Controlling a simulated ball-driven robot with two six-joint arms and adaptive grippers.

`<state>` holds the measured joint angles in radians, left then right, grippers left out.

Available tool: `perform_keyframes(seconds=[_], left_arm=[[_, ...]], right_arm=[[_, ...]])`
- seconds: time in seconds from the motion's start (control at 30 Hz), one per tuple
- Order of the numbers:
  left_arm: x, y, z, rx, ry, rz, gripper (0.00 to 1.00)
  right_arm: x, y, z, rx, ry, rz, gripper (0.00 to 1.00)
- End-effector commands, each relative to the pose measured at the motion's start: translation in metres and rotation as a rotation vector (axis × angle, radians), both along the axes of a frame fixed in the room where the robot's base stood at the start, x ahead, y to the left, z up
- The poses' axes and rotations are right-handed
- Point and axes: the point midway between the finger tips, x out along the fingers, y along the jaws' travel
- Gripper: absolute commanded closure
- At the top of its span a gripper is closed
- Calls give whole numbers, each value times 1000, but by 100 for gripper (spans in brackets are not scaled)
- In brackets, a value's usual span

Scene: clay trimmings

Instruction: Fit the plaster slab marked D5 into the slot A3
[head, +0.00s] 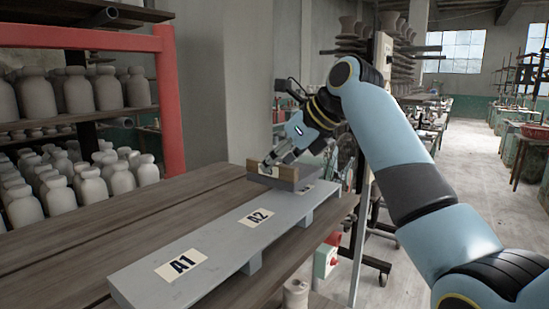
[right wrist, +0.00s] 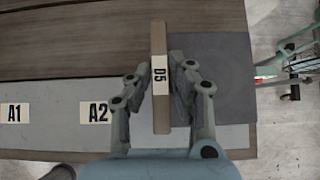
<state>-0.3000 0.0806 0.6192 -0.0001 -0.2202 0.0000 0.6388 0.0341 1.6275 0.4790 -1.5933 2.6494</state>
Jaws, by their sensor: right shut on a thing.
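The plaster slab marked D5 (right wrist: 159,40) is a thin, pale brown piece seen edge-on in the right wrist view. In the head view the slab (head: 286,173) is at the far end of the grey labelled board (head: 215,250). My right gripper (head: 272,163) is shut on it, with fingers on both sides in the right wrist view (right wrist: 162,95). The board carries labels A1 (head: 181,263) and A2 (head: 256,217). A label beyond A2 is mostly covered by the slab and gripper. I cannot tell whether the slab touches the board. My left gripper is not in view.
A dark grey square surface (right wrist: 222,75) lies right of the slab in the right wrist view. The wooden plank table (head: 110,225) is bare left of the board. A red-framed rack (head: 168,100) with several pale bottles stands at left.

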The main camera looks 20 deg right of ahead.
Motion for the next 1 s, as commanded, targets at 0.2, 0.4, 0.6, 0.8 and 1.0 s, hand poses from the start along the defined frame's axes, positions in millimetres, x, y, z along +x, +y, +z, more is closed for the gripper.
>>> perform_keyframes(seconds=[0.2,0.4,0.6,0.8,1.0], left_arm=[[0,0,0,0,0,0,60],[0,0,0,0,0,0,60],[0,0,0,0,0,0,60],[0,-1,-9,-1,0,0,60],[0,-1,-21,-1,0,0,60]], right_arm=[[0,0,0,0,0,0,68],[0,0,0,0,0,0,59],[0,0,4,-1,0,1,59],[-13,-12,27,-4,-5,-1,59],[-40,-32,61,-5,-6,-1,59]])
